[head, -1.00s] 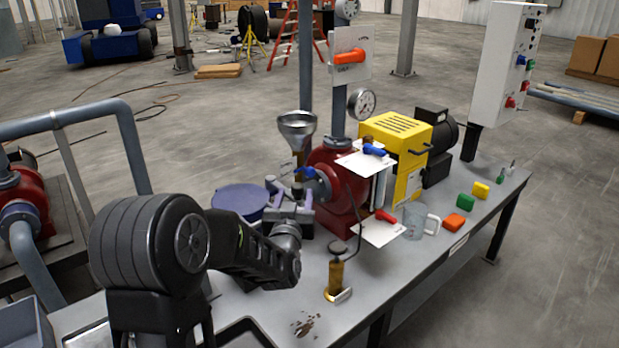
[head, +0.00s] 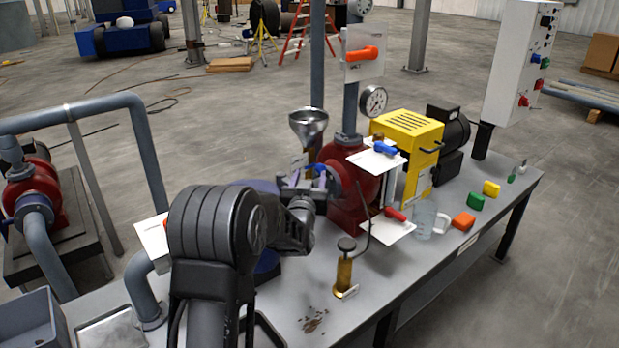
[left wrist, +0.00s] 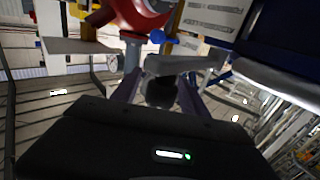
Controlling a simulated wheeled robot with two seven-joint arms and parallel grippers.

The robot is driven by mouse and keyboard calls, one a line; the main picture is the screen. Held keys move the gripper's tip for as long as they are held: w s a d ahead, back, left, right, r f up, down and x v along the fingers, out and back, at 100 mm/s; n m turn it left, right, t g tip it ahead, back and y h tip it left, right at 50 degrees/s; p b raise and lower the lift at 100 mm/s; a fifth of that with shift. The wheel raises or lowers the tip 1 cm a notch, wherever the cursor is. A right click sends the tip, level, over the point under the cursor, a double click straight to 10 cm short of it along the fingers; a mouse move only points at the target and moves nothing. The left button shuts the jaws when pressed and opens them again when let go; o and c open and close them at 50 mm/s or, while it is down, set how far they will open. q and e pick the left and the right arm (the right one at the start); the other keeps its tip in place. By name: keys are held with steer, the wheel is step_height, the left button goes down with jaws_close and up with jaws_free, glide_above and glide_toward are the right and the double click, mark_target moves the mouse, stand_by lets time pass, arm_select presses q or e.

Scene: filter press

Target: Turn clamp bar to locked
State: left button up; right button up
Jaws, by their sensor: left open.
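My left gripper (head: 301,184) is open beside the red round housing (head: 345,172) on the bench. A blue handle (head: 321,172) shows right at the gripper in the head view; I cannot tell whether they touch. In the left wrist view, my open left gripper (left wrist: 162,95) points towards a grey bar (left wrist: 185,63) and a blue knob (left wrist: 157,36) near the red housing (left wrist: 135,15). Nothing is visibly held. No marking shows clearly which part is the clamp bar, and its locked mark is not readable. My right gripper is not in view.
A metal funnel (head: 308,125) stands behind the gripper. A blue lever (head: 384,149) and a red lever (head: 395,214) sit on white plates to the right.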

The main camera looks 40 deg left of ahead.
arm_select(q)
jaws_close()
stand_by(0.6)
stand_by(0.9)
